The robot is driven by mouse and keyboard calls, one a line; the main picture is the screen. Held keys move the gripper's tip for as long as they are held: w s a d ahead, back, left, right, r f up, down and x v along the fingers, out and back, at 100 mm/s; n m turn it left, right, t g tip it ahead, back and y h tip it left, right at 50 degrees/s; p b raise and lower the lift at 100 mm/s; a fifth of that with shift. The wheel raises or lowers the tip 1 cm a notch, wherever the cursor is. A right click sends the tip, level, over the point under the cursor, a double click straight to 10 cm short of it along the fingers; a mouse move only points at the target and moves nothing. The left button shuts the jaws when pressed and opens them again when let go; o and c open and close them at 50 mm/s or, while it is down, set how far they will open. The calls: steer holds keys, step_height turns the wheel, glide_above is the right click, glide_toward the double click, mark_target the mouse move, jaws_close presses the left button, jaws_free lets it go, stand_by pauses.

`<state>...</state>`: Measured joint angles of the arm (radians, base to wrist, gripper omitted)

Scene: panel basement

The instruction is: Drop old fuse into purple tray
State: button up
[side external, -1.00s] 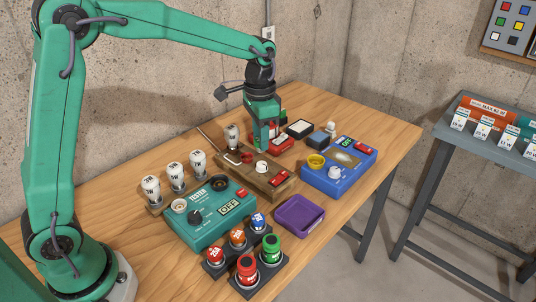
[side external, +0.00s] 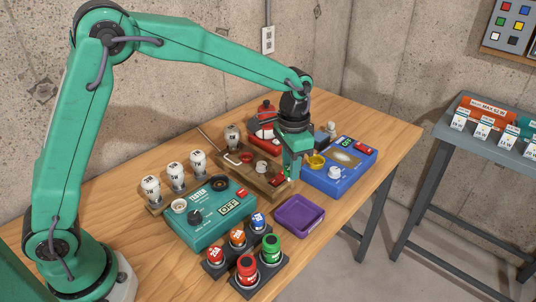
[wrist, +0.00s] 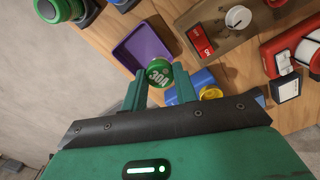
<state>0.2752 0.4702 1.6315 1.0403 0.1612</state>
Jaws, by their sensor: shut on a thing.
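My gripper (side external: 290,177) is shut on a fuse with a green, marked top (wrist: 158,73), which shows between the two green fingers in the wrist view. In the side external view the gripper hangs near the right end of the wooden fuse block (side external: 229,172), behind the purple tray (side external: 322,214); the fuse is mostly hidden there. The tray looks empty and lies on the table. It also shows in the wrist view (wrist: 128,50), just beyond the held fuse, whose top partly overlaps its near corner.
A blue box (side external: 356,176) with a yellow cup (side external: 316,161) stands right of the gripper. A teal tester (side external: 210,232) and a dark rack with green (side external: 271,247), red and other coloured fuses stand left of the tray. Several white fuses stand at the left. Bare wood lies right of the tray.

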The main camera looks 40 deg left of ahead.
steer(key=d+f, duration=0.3)
steer(key=d, duration=0.3)
steer(key=shift+s+f, duration=0.2)
steer(key=shift+f, duration=0.1)
steer(key=shift+f, duration=2.95)
steer(key=o, duration=1)
steer(key=shift+r, duration=0.1)
